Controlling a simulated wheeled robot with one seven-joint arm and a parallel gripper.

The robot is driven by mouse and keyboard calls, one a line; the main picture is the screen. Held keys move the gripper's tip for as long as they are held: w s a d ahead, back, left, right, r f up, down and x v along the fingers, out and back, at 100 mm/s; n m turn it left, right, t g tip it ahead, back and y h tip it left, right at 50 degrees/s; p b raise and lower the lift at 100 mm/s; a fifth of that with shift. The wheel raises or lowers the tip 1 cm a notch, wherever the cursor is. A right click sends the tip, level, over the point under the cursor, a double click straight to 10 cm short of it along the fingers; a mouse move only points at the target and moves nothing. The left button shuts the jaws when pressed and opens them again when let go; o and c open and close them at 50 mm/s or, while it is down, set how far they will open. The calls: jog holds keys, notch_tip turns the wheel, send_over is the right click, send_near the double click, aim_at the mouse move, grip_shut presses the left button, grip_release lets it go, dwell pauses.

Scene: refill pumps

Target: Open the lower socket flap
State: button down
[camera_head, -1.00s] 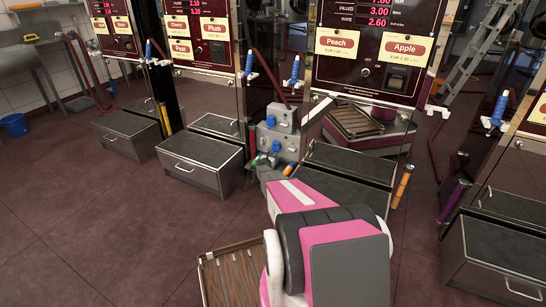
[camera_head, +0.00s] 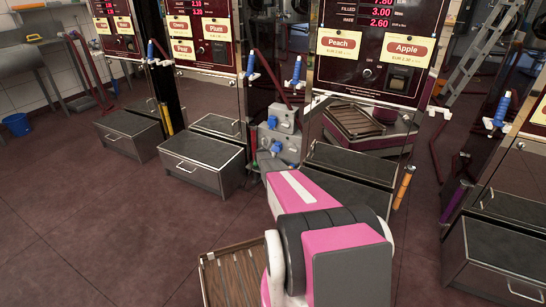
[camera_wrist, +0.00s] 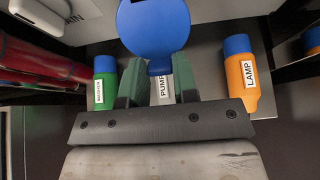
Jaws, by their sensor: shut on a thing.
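The grey socket box (camera_head: 289,140) stands low between two pump cabinets in the head view. It has an upper blue flap (camera_head: 272,122) and a lower blue flap (camera_head: 276,147). The wrist view shows a round blue flap (camera_wrist: 153,32) close up, its narrow lower end between the green fingertips of my gripper (camera_wrist: 160,76). My gripper is shut on this flap. Below it, a white PUMP label (camera_wrist: 162,90) shows between the fingers. My gripper is hidden behind my pink arm in the head view, and how far the flap is swung is unclear.
A green-bodied plug (camera_wrist: 105,87) with a blue cap is left of my fingers, and an orange LAMP plug (camera_wrist: 244,80) is right. Red hoses (camera_wrist: 45,65) run at far left. Dark step boxes (camera_head: 205,160) flank the socket box.

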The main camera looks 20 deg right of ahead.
notch_tip(320, 180, up, 6)
jog(key=g+y, duration=0.6)
jog(key=y, duration=0.1)
jog(key=shift+s+a, duration=0.25)
jog(key=shift+a, duration=0.1)
jog(key=shift+r+g, duration=0.1)
jog(key=shift+g, duration=0.2)
jog(key=c, duration=0.9)
grip_release()
